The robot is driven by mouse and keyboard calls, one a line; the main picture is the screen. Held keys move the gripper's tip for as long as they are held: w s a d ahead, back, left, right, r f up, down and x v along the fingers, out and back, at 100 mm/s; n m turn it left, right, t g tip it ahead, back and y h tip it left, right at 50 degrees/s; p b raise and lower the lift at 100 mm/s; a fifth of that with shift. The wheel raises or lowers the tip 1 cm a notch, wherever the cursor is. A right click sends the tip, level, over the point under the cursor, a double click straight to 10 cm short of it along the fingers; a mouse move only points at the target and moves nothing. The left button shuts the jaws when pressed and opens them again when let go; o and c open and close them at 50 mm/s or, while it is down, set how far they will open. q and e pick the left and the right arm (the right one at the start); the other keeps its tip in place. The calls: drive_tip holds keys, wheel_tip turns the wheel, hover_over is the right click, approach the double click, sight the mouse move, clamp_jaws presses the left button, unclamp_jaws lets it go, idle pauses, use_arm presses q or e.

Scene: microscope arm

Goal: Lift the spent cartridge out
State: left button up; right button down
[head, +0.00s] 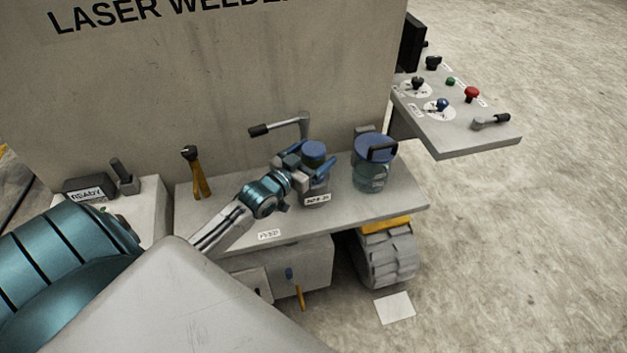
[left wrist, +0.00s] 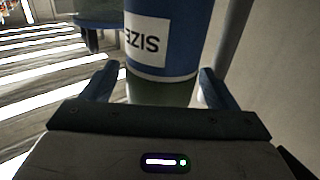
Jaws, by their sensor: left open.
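The cartridge (head: 314,150), a cylinder with a blue top, stands upright in a grey labelled holder (head: 316,197) on the grey shelf. In the left wrist view the blue cartridge (left wrist: 190,30) carries a white label with upside-down lettering. My left gripper (head: 307,163) is open, its blue fingers on either side of the cartridge at holder-top height. In the left wrist view the fingers (left wrist: 156,80) stand apart with the cartridge just ahead of or between them; I cannot tell whether they touch it. The fingers partly hide the cartridge's lower part. My right gripper is not in view.
A lever (head: 285,128) with a black grip stands behind the holder. A clear jar (head: 370,178) with a blue lid and dark handle stands to its right. A yellow-handled tool (head: 200,176) stands at left. A control panel (head: 450,135) juts out at right.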

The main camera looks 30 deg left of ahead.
use_arm(q)
drive_tip(key=shift+w+d+b, duration=0.1)
drive_tip(key=shift+w+b, duration=0.2)
drive_tip(key=shift+w, duration=0.7)
drive_tip(key=shift+r, duration=0.1)
drive_tip(key=c, duration=1.7)
drive_tip(key=shift+c, duration=0.2)
